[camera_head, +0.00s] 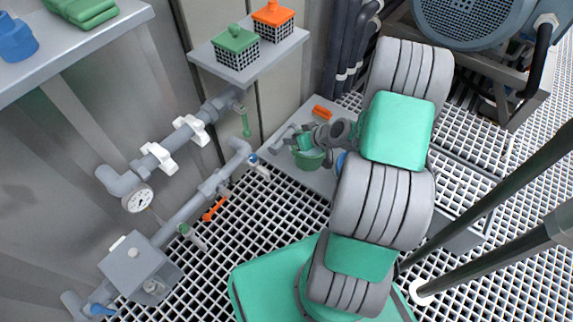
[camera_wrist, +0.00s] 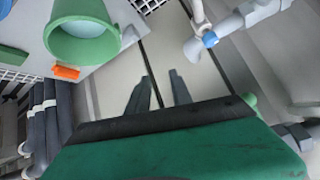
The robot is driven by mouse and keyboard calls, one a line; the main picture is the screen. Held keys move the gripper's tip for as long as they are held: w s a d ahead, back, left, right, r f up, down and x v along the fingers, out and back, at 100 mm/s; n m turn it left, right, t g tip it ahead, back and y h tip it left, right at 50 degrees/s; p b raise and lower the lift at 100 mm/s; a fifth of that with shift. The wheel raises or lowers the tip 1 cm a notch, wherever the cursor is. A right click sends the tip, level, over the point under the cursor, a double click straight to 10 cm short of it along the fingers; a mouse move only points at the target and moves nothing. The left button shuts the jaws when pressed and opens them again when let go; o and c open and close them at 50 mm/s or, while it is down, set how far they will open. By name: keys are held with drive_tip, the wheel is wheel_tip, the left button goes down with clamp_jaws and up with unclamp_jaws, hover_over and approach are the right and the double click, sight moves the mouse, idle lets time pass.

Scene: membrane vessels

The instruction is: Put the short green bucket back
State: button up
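A green bucket (camera_head: 309,159) stands on a low grey platform beside the pipes in the head view, partly hidden by my gripper (camera_head: 305,142). It also shows at the upper left of the wrist view (camera_wrist: 82,32), with its round mouth toward the camera and a pale inside. In the wrist view my gripper's two dark fingers (camera_wrist: 160,82) are apart, with nothing between them. The bucket is off to the left of the fingers, not between them. Whether the gripper touches it I cannot tell.
The low platform (camera_head: 321,184) also holds an orange piece (camera_head: 322,112). A shelf (camera_head: 278,55) above bears a green-lidded basket (camera_head: 236,47) and an orange-lidded basket (camera_head: 273,20). Grey pipes with valves (camera_head: 187,137) run along the left. A blue motor (camera_head: 466,18) stands at upper right.

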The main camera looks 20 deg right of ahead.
drive_tip(key=s+a+r+g, duration=0.4)
drive_tip(key=s+a+r, duration=0.1)
drive_tip(key=a+r, duration=0.4)
drive_tip(key=s+a+r+m+g+h, duration=0.15)
drive_tip(key=s+r, duration=0.25)
drive_tip(key=s, duration=0.4)
drive_tip(key=s+a+r+m+g+h, duration=0.1)
drive_tip(key=s+a+r+h, duration=0.1)
drive_tip(key=s+r, duration=0.4)
wheel_tip(320, 180, up, 38)
drive_tip(key=p, duration=3.5)
drive_tip(key=shift+w+f+t+p, duration=0.25)
drive_tip(key=shift+w+t+p, duration=0.05)
drive_tip(key=shift+t+p, duration=0.15)
drive_tip(key=shift+n, duration=0.25)
